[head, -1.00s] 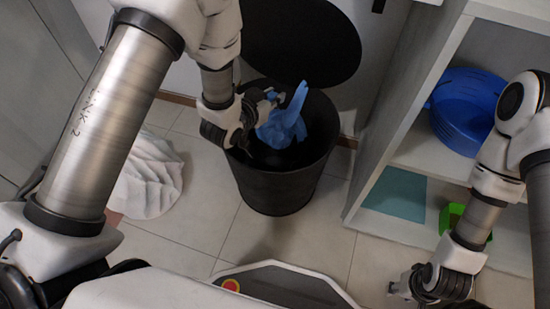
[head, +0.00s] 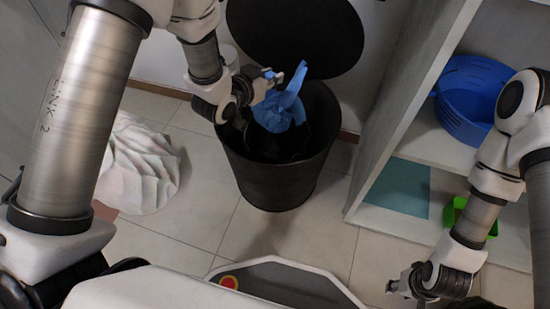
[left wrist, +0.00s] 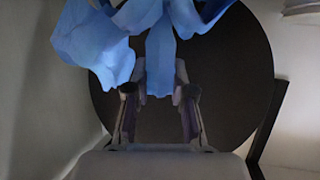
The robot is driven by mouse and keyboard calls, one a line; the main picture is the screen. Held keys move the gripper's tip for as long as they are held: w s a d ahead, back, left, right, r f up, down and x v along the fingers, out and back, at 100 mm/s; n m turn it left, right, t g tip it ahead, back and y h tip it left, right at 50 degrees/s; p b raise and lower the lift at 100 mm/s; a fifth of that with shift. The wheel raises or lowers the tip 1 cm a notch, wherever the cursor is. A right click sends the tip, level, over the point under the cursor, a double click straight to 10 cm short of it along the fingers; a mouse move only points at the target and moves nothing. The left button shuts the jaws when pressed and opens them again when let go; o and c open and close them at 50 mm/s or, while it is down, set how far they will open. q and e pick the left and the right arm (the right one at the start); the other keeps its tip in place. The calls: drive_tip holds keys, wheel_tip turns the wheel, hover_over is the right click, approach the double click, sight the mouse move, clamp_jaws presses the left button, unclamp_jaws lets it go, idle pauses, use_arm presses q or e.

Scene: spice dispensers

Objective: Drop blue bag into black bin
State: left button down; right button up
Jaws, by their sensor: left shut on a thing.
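The blue bag (head: 281,108) hangs at the mouth of the black bin (head: 275,185) in the head view. My left gripper (head: 273,82) is shut on it, at the upper left part of the bag. In the left wrist view the blue bag (left wrist: 160,40) hangs between and beyond the fingers of my left gripper (left wrist: 160,95). The bin's round black lid (head: 295,35) stands open behind it. My right gripper (head: 400,287) is low at the right, away from the bin; its fingers are too small to judge.
A shelf unit (head: 385,165) stands right of the bin, holding a blue basket (head: 470,100), a green container (head: 470,220) and a teal panel (head: 397,188). A crumpled white bag (head: 140,165) lies on the floor at left. Tiled floor in front of the bin is clear.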

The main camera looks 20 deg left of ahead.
sight(268, 94)
use_arm(q)
wheel_tip(268, 94, down, 5)
drive_tip(key=b, duration=0.4)
drive_tip(key=shift+f, duration=0.1)
drive_tip(key=c, duration=0.9)
unclamp_jaws()
drive_tip(key=v, duration=0.7)
drive_tip(key=shift+s, duration=0.25)
drive_tip(key=shift+a, duration=0.1)
